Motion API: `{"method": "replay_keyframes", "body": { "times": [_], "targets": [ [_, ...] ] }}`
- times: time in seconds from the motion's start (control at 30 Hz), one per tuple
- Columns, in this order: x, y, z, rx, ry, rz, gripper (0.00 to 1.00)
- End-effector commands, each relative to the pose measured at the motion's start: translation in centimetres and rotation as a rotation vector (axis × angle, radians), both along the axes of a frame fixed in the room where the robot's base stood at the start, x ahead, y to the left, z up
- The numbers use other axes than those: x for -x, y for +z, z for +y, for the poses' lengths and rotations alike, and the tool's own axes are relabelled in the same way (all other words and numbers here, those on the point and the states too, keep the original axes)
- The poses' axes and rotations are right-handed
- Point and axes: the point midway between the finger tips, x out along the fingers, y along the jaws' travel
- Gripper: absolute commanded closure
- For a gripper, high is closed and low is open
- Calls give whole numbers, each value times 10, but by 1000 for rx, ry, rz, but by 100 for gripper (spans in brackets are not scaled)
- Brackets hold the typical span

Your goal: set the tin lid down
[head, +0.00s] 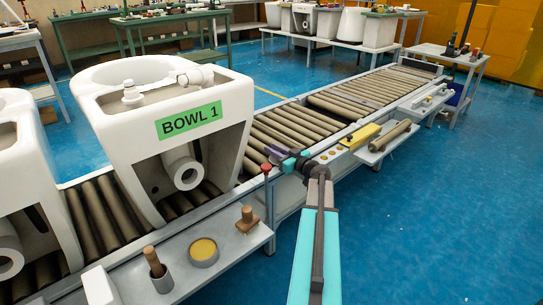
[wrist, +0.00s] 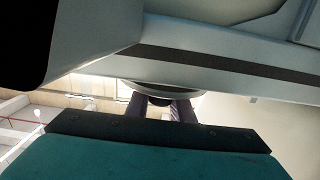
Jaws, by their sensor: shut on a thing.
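My gripper (head: 277,155) is over the near edge of the roller conveyor, right of the bowl marked BOWL 1. In the wrist view its two dark fingers (wrist: 162,108) are shut on a thin grey round rim, which I take to be the tin lid (wrist: 160,90). The lid is seen nearly edge-on, and I cannot make it out clearly in the head view. A round open tin with yellow contents (head: 203,252) stands on the grey side shelf at the lower left, well apart from my gripper.
The BOWL 1 toilet (head: 222,90) stands on the conveyor rollers (head: 330,105). A wooden-handled tool in a cup (head: 158,270) and a wooden stamp-like piece (head: 247,218) flank the tin. The shelf (head: 235,240) has bare room between them.

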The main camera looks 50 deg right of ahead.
Motion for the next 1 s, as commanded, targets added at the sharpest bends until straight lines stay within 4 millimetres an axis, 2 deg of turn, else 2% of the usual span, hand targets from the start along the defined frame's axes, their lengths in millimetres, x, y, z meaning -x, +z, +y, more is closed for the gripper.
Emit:
{"method": "replay_keyframes", "body": {
  "times": [0.5, 0.53, 0.63, 1.0],
  "targets": [
    [0, -4, -1, 0, -1, -1, 100],
    [1, -5, -1, 0, -1, -1, 76],
    [1, -5, -1, 1, -1, -1, 61],
    [1, -5, -1, 1, -2, -1, 61]
  ]
}}
